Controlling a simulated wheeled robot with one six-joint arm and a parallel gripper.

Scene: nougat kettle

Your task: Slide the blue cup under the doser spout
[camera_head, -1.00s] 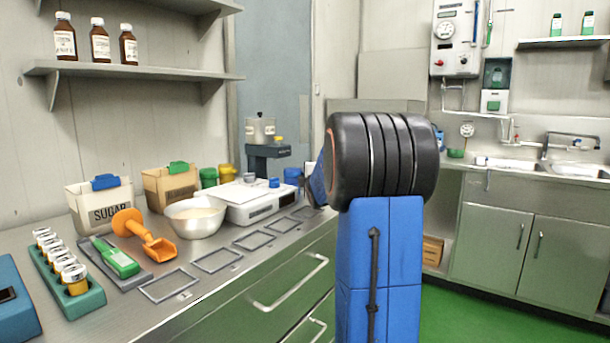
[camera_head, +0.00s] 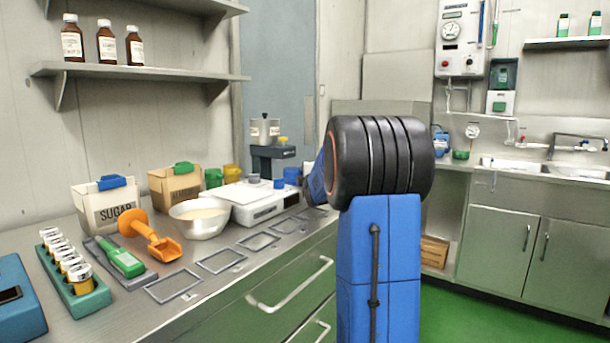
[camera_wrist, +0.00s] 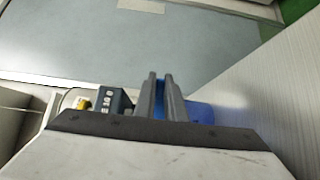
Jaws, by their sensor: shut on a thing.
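The blue cup (camera_head: 292,175) stands on the bench just right of the doser, in the head view. In the wrist view, blue (camera_wrist: 201,112) shows beside and between the fingers. My gripper (camera_wrist: 161,78) is shut on the blue cup; in the head view my own arm hides most of it. The spout itself is not clear, and the cup appears beside the doser.
A white scale (camera_head: 257,205) stands in front of the doser. A metal bowl (camera_head: 200,218), green and yellow cups (camera_head: 214,177) and a sugar bin (camera_head: 108,205) are to the left. Flat frames (camera_head: 220,260) line the bench's front edge. A pale wall (camera_wrist: 265,90) is close right in the wrist view.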

